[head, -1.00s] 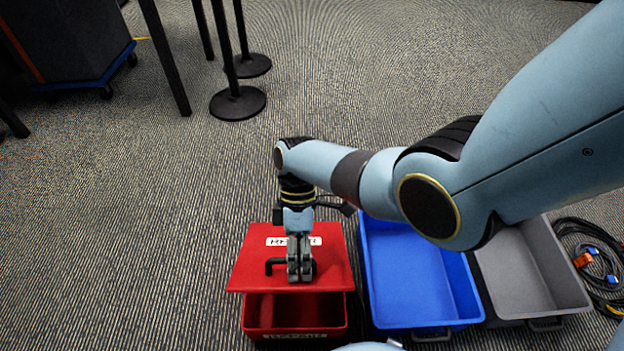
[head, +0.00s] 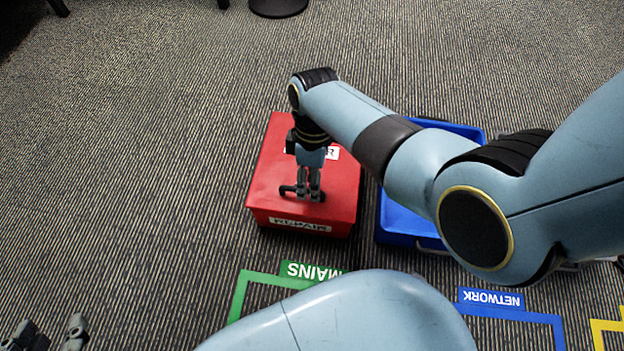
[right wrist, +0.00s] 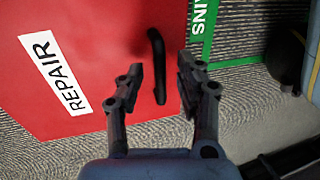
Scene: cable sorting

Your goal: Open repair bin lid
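The red repair bin (head: 340,226) stands on the carpet. Its red lid (head: 338,188) lies over the top, and no opening shows. A REPAIR label is on the bin's front. The lid has a black handle (head: 286,190), which the right wrist view also shows (right wrist: 157,65). My right gripper (head: 309,194) is at the handle. In the right wrist view its fingers (right wrist: 163,76) are apart, with the handle between them. Part of the lid's far label is hidden by my right arm. My left gripper (head: 52,333) is open and empty at the bottom left, away from the bin.
A blue bin (head: 400,226) stands close to the right of the red one, partly hidden by my right arm. Green MAINS (head: 310,271) and blue NETWORK (head: 490,299) floor markings lie in front. A black post base (head: 278,6) is at the back. Carpet left of the bin is clear.

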